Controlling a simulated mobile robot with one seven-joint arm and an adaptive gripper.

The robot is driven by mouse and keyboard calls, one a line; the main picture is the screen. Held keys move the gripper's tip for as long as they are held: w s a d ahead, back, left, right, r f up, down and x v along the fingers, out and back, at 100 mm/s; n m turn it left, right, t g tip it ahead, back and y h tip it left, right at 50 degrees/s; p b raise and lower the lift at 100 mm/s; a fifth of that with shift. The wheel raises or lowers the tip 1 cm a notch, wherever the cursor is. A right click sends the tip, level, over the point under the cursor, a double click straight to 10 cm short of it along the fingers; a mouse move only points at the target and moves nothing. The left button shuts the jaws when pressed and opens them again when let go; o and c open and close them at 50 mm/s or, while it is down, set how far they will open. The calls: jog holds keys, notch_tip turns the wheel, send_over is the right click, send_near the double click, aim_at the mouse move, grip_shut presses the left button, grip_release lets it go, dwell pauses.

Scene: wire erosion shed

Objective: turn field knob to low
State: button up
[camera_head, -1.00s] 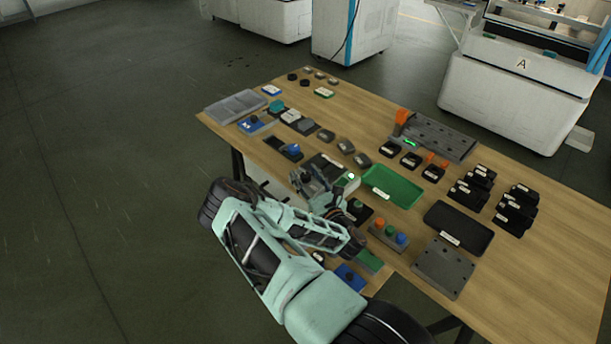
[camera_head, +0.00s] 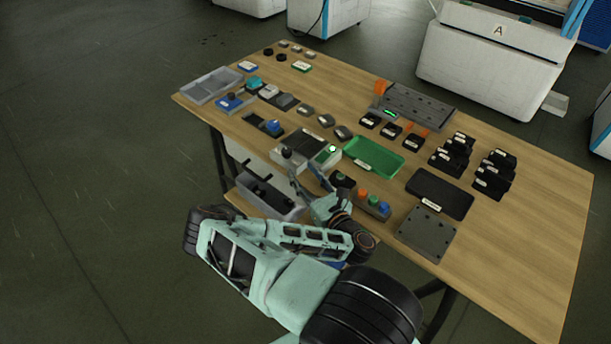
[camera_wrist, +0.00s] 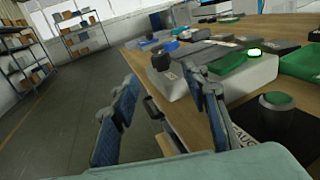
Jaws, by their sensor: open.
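A pale grey box with a black knob (camera_head: 287,153) sits at the table's near edge; I cannot read its label, so I cannot tell for sure that this is the field knob. The knob also shows in the wrist view (camera_wrist: 161,61), upright on the box's left end, beyond my fingertips. My gripper (camera_head: 305,175) is open and empty, just off the near edge in front of the box. In the wrist view its two fingers (camera_wrist: 160,80) stand wide apart, the knob showing between their tips. The knob's pointer and any low mark are not readable.
A lit green lamp (camera_head: 332,149) is on the box's right end. A green button (camera_wrist: 276,99) on a black base stands close right of my gripper. A three-button box (camera_head: 373,203) and a green tray (camera_head: 374,158) lie further right. A grey bin (camera_head: 266,196) is below the tabletop.

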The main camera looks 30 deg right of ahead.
jog(key=shift+s+r, duration=0.1)
jog(key=shift+s, duration=0.4)
